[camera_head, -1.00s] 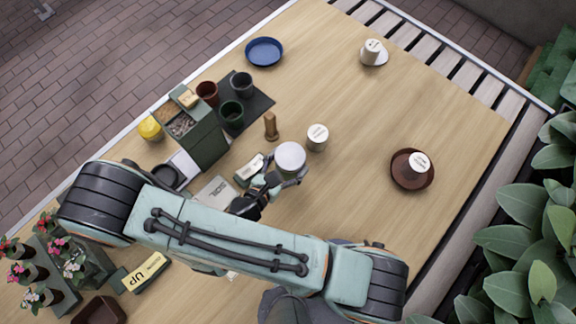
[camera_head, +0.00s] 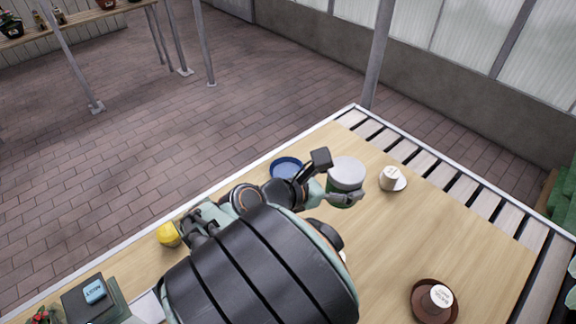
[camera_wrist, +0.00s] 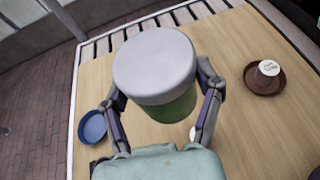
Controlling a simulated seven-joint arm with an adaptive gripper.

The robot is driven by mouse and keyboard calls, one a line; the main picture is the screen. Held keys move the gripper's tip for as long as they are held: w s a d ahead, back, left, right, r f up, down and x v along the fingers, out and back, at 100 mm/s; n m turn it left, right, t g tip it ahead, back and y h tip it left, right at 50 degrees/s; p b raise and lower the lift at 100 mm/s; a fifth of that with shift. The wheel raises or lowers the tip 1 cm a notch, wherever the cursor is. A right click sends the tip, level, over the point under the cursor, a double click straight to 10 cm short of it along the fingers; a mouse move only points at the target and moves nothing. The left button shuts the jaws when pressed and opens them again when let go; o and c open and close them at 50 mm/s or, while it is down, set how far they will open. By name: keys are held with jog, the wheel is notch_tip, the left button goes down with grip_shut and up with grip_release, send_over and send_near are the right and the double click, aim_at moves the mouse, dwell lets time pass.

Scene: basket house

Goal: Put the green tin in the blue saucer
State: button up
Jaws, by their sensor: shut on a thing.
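The green tin with a pale grey lid (camera_head: 345,178) is held up above the table in my gripper (camera_head: 338,180). In the wrist view the tin (camera_wrist: 172,112) sits upright between the two fingers of my gripper (camera_wrist: 165,95), its green side showing below the lid. The blue saucer (camera_head: 286,168) lies at the table's far edge, to the left of the tin in the head view and partly hidden by my arm. In the wrist view the saucer (camera_wrist: 93,126) shows at the left, outside the left finger, and looks empty.
Another white cup (camera_head: 441,296) stands in a brown saucer (camera_head: 424,308) at the lower right. A yellow thing (camera_head: 168,235) sits left of my arm. My arm hides much of the table's left half.

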aim_at(353, 159)
jog(key=shift+n+t+y, duration=0.3)
jog(key=shift+n+t, duration=0.1)
jog(key=w+d+r, duration=0.1)
jog(key=w+r, duration=0.1)
jog(key=r, duration=0.1)
jog(key=shift+w+d+r, duration=0.15)
jog(key=shift+w+d, duration=0.2)
jog(key=shift+d, duration=0.05)
jog(key=w+a+f+n+t+y, duration=0.4)
jog(key=w+a+f+n+y, duration=0.5)
jog(key=w+a+n+y, duration=0.1)
jog(key=w+a+f, duration=0.1)
jog(key=w+f, duration=0.3)
jog(key=f, duration=0.1)
jog(key=w+f+n+y, duration=0.1)
jog(key=w+f, duration=0.4)
jog(key=w+a+f+y, duration=0.1)
jog(key=w+f, duration=0.3)
jog(key=f, duration=0.2)
jog(key=shift+w+a+n, duration=0.3)
jog(key=shift+w, duration=0.05)
jog(key=shift+f, duration=1.35)
jog(key=shift+f, duration=0.1)
